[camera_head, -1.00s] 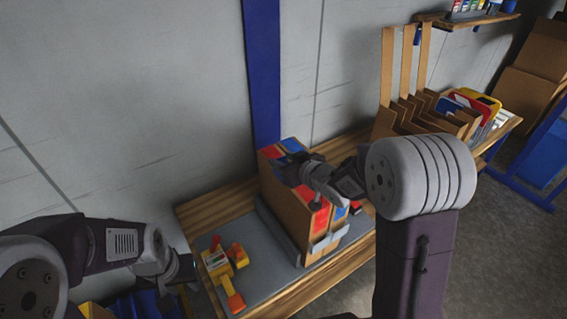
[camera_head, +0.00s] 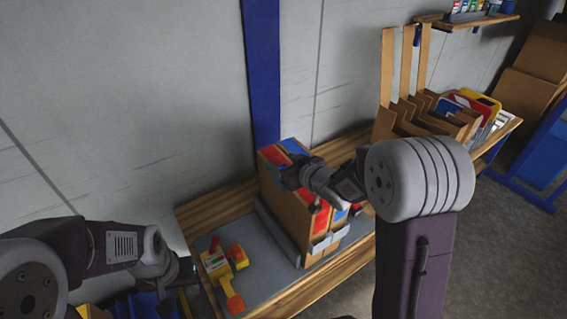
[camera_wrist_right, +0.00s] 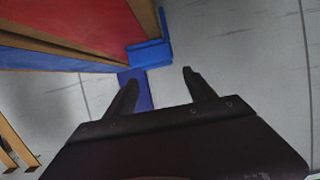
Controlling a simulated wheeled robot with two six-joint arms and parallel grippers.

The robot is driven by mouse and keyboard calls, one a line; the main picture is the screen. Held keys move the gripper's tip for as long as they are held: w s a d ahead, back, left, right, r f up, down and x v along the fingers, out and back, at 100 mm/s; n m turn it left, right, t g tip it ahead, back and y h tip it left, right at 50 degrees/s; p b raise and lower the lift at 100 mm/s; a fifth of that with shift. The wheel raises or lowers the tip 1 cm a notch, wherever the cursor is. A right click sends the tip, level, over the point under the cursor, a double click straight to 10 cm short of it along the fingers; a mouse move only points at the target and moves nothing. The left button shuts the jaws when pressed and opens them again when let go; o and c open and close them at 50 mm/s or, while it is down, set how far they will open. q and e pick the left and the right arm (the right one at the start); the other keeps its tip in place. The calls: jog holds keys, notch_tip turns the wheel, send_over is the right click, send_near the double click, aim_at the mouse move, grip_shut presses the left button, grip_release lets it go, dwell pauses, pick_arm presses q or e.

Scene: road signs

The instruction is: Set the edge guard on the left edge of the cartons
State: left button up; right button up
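The cartons (camera_head: 290,212) stand upright in a brown block with red and blue faces on the grey bench mat. In the right wrist view, a red and blue carton face (camera_wrist_right: 80,25) fills the upper left. A blue angled piece (camera_wrist_right: 150,53), which looks like the edge guard, sits at that carton corner. My right gripper (camera_head: 288,178) is over the top of the cartons. In the wrist view its fingers (camera_wrist_right: 160,90) are apart with nothing between them, near but clear of the blue piece.
A yellow and red tool (camera_head: 222,266) lies on the mat (camera_head: 262,282) left of the cartons. A grey rail (camera_head: 276,235) runs along their base. A blue post (camera_head: 262,75) stands behind. A wooden rack (camera_head: 405,105) with signs is at the right.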

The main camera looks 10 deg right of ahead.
jog(key=shift+r, duration=0.2)
jog(key=shift+r+p, duration=0.55)
jog(key=shift+p, duration=0.1)
jog(key=b+v, duration=0.1)
jog(key=v, duration=1.1)
jog(key=shift+f+b, duration=0.25)
jog(key=shift+b, duration=0.05)
jog(key=shift+d, duration=0.1)
